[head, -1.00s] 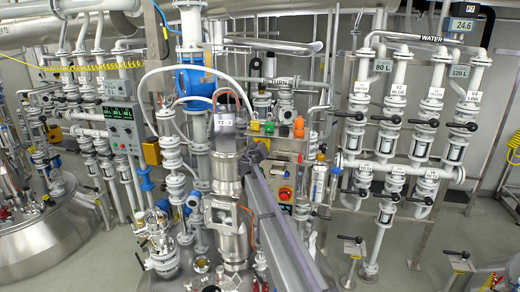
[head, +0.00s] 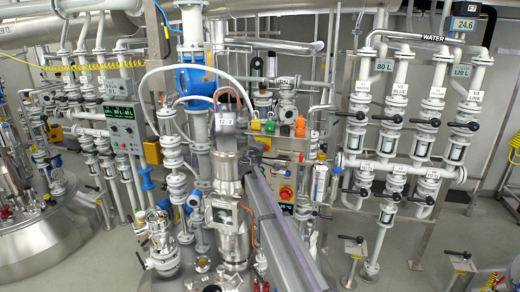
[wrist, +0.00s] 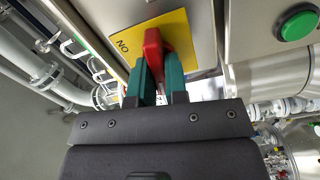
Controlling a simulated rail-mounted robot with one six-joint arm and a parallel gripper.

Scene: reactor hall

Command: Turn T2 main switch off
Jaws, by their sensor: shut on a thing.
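The T2 main switch has a red handle (wrist: 153,48) on a yellow plate (wrist: 205,45) in the wrist view. The word "ON" shows upside down on the plate, left of the handle. My gripper (wrist: 157,72) has its two teal fingers on either side of the red handle and is shut on it. My gripper's fingers cannot be made out there.
A green button (wrist: 297,24) sits on a box right of the switch in the wrist view. In the head view, green, yellow and orange parts (head: 270,127) stand above the panel. Pipes and valves crowd both sides.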

